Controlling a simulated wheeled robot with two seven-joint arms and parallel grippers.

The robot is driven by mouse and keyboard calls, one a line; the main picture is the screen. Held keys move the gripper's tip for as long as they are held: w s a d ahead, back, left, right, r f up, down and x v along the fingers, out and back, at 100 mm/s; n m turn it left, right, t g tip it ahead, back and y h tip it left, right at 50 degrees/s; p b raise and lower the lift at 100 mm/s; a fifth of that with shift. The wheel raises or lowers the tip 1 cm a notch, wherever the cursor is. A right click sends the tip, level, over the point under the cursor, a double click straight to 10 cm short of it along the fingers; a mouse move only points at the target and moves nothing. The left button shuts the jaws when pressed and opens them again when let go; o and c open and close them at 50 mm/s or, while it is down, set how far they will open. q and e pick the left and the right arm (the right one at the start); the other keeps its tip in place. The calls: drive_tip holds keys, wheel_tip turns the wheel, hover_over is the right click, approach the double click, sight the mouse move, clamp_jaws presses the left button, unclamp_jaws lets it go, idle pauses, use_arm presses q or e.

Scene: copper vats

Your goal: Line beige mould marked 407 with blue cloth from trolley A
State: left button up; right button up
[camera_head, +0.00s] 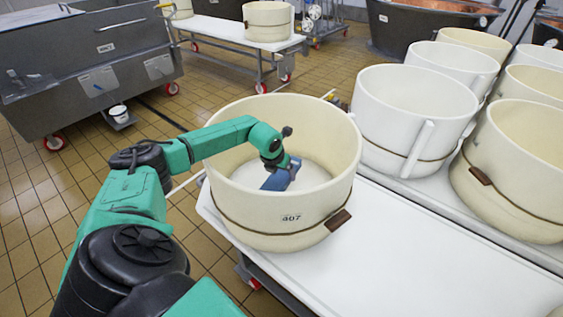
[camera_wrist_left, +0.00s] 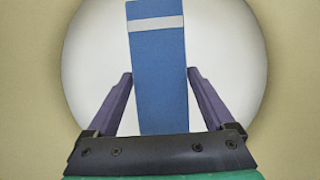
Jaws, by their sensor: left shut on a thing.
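The beige mould marked 407 (camera_head: 248,207) stands on a white-topped table, with a brown cord around its outside. My left arm reaches over its rim, and my left gripper (camera_head: 284,172) is inside the mould. The gripper is shut on the folded blue cloth (camera_head: 275,182), which is above the pale mould floor; I cannot tell whether it touches the floor. In the left wrist view the cloth (camera_wrist_left: 158,60), with a pale stripe near its far end, lies between the two fingers of the gripper (camera_wrist_left: 160,76). The mould's inner wall (camera_wrist_left: 35,60) surrounds the pale round floor there.
White and beige moulds crowd the right side, the nearest white one (camera_head: 412,115) close to mould 407. The white tabletop (camera_head: 400,250) is bare in front. A grey vat (camera_head: 95,50) stands at left, and another white table (camera_head: 215,28) with moulds stands behind.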

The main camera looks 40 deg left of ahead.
use_arm(q)
drive_tip(key=o, duration=1.3)
drive_tip(key=v, duration=1.4)
drive_tip(key=shift+s+d+r+p, duration=0.1)
drive_tip(key=shift+s+r+p, duration=0.05)
drive_tip(key=shift+r+p, duration=0.2)
